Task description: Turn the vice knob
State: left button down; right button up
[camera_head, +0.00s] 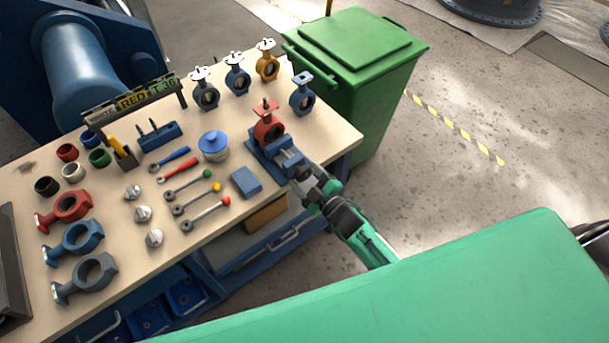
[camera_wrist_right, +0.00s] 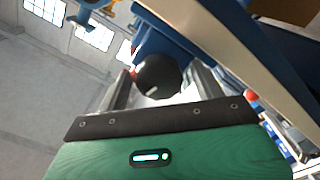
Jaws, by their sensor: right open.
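The blue vice (camera_head: 285,157) stands at the right front edge of the workbench, with a red valve body (camera_head: 267,128) at its jaws. My right gripper (camera_head: 312,184) is at the front end of the vice, its arm coming in from the lower right. In the right wrist view a round black knob (camera_wrist_right: 157,76) lies between the two fingers of my right gripper (camera_wrist_right: 160,82). The fingers are apart, one on either side of the knob; whether they touch it I cannot tell. The knob itself is hard to make out in the head view. My left gripper is not in view.
The workbench (camera_head: 110,215) holds several valve bodies, wrenches, a blue-lidded jar (camera_head: 213,146) and a blue block (camera_head: 246,182) close to the vice. A green bin (camera_head: 355,75) stands behind the bench's right end. The floor (camera_head: 450,180) to the right is clear.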

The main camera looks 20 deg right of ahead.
jog(key=b+v, duration=0.3)
jog(key=v, duration=1)
jog(key=shift+s+d, duration=0.15)
jog(key=shift+s, duration=0.2)
jog(key=s+d+f+m+g+h, duration=0.2)
jog(key=s+f+m+g, duration=0.15)
jog(key=f, duration=1.05)
jog(key=s+d+f+m+g+h, duration=0.25)
jog(key=s+f, duration=0.25)
jog(key=f, duration=1)
jog(key=s+f+m+g+h, duration=0.1)
jog(key=s+f+m+g, duration=0.1)
jog(key=s+f+g, duration=0.3)
jog(key=s+f+m+g, duration=0.2)
jog(key=s+f+g, duration=0.3)
jog(key=s+f, duration=0.8)
jog(key=s, duration=0.9)
jog(key=shift+d+f+h, duration=0.2)
jog(key=shift+f+h, duration=0.15)
jog(key=shift+f, duration=0.05)
jog(key=shift+s, duration=0.1)
